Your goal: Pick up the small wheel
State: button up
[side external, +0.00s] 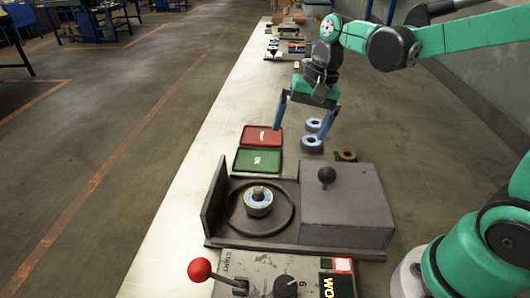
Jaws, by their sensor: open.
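Two blue-grey discs lie on the pale bench top, a farther one (313,125) and a nearer one (312,144). A smaller-looking brownish disc (346,156) lies to their right, behind the grey box. Another disc with a blue and yellow face (258,202) sits on the round spindle plate of the machine. Which of these is the small wheel I cannot tell for sure. My gripper (299,133) is open and empty, pointing down with blue fingers spread. Its left fingertip is by the red tray and its right one is by the blue-grey discs. Its height above the bench is unclear.
A red tray (248,134) and a green tray (240,161) lie left of the discs. A grey box with a black knob (327,175) and an upright side plate (214,205) flank the spindle. A control panel with a red-knobbed lever (199,270) is in front.

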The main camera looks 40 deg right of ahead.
aim_at(261, 193)
jog(key=a+f+m, duration=0.1)
jog(key=a+m, duration=0.2)
jog(key=m, duration=0.2)
jog(key=s+a+f+m+y, duration=0.1)
jog(key=a+f+m, duration=0.1)
jog(key=m, duration=0.3)
jog(key=a+f+m, duration=0.1)
jog(key=a+m, duration=0.2)
jog(key=m, duration=0.1)
jog(key=shift+s+a+f+m+y, duration=0.3)
jog(key=shift+s+a+m+y, duration=0.05)
jog(key=shift+s+m+y, duration=0.05)
jog(key=shift+x, duration=2.95)
jog(key=shift+d, duration=0.1)
jog(key=c, duration=1.3)
